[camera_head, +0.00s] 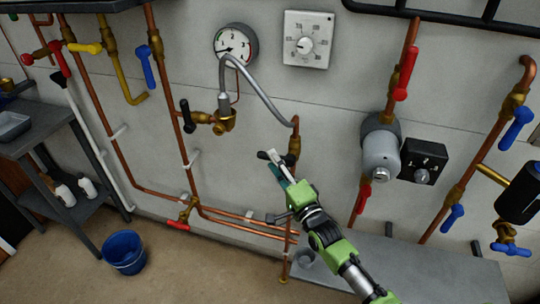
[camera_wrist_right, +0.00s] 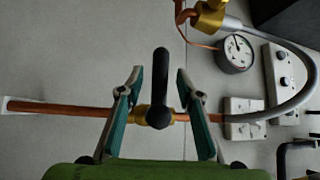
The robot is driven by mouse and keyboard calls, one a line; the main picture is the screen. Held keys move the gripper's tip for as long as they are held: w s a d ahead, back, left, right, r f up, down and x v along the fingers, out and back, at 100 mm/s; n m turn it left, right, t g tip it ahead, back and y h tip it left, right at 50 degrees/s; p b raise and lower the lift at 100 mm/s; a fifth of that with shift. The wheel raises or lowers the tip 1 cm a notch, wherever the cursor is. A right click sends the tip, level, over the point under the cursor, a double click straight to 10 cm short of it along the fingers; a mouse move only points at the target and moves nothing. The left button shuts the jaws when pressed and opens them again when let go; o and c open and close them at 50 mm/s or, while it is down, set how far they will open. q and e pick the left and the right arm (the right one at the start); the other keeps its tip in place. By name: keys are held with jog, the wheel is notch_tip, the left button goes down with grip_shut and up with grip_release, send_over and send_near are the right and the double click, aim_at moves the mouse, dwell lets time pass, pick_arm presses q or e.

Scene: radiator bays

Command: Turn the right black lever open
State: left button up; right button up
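The right black lever (camera_head: 268,155) sits on a brass valve on the copper pipe that rises below the grey hose, and it points left, across the pipe. In the wrist view the lever (camera_wrist_right: 161,82) also stands across the pipe, over the brass valve body (camera_wrist_right: 142,114). My right gripper (camera_head: 277,167) is at the lever in the head view. In the wrist view my right gripper (camera_wrist_right: 159,78) is open, with one teal-padded finger on each side of the lever and gaps between. Another black lever (camera_head: 187,115) is further left. My left gripper is not in view.
A pressure gauge (camera_head: 235,43) and a white dial box (camera_head: 307,40) are on the wall above. The grey hose (camera_head: 262,87) curves down to the lever's pipe. A grey pump (camera_head: 381,153) is to the right. A blue bucket (camera_head: 125,252) stands on the floor at left.

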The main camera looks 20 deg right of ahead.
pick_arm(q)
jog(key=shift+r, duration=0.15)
pick_arm(e)
jog(key=shift+x, duration=1.5)
jog(key=shift+c, duration=0.5)
grip_shut()
